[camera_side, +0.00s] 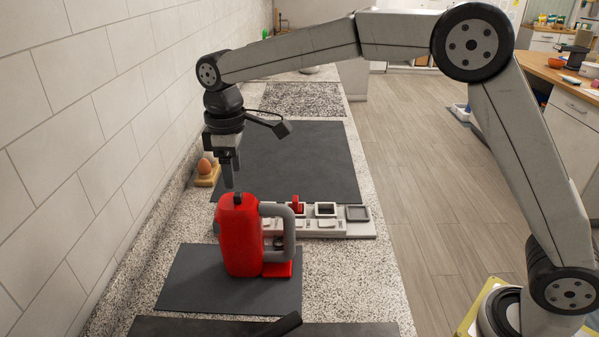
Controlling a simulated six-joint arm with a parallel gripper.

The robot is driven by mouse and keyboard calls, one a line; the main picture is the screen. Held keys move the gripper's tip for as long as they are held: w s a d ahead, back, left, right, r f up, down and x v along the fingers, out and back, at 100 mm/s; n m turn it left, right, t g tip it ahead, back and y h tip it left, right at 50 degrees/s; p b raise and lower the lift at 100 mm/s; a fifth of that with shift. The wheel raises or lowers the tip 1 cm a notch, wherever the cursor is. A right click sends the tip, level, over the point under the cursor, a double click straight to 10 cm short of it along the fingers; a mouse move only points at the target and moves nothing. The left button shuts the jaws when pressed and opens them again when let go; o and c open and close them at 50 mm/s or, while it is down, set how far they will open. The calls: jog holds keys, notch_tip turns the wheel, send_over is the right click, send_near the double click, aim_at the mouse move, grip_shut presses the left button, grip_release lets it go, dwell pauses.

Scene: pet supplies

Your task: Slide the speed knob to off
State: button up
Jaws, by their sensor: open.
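A red appliance (239,238) with a grey side handle (289,232) stands upright on a dark mat. A small dark piece (238,199) shows on its top; I cannot tell whether this is the speed knob. My gripper (228,178) points down just above and slightly left of the appliance's top, apart from it as far as I can see. Its jaws are open and seen nearly edge-on, with nothing visible between them.
A pale panel (359,229) with several switches and a red piece (297,204) lies behind the appliance, partly hidden by it. An egg in a wooden holder (206,176) stands by the tiled wall. The large dark mat (310,150) behind is mostly clear.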

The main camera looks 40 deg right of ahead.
aim_at(235, 194)
jog(key=shift+r, duration=1.55)
jog(key=s+d+f+m+t+y, duration=0.1)
jog(key=s+d+f+m, duration=0.2)
jog(key=d+m, duration=0.45)
jog(key=s+d+f+m+t, duration=0.2)
jog(key=d+f+m, duration=0.2)
jog(key=d+m, duration=0.4)
jog(key=s+f+n, duration=0.3)
jog(key=s+f, duration=0.1)
jog(key=s, duration=0.4)
jog(key=s+d+f+n+h, duration=0.1)
jog(key=s+f+n, duration=0.2)
jog(key=s+f, duration=0.2)
jog(key=s, duration=0.3)
jog(key=shift+s+d, duration=0.15)
jog(key=shift+s, duration=0.15)
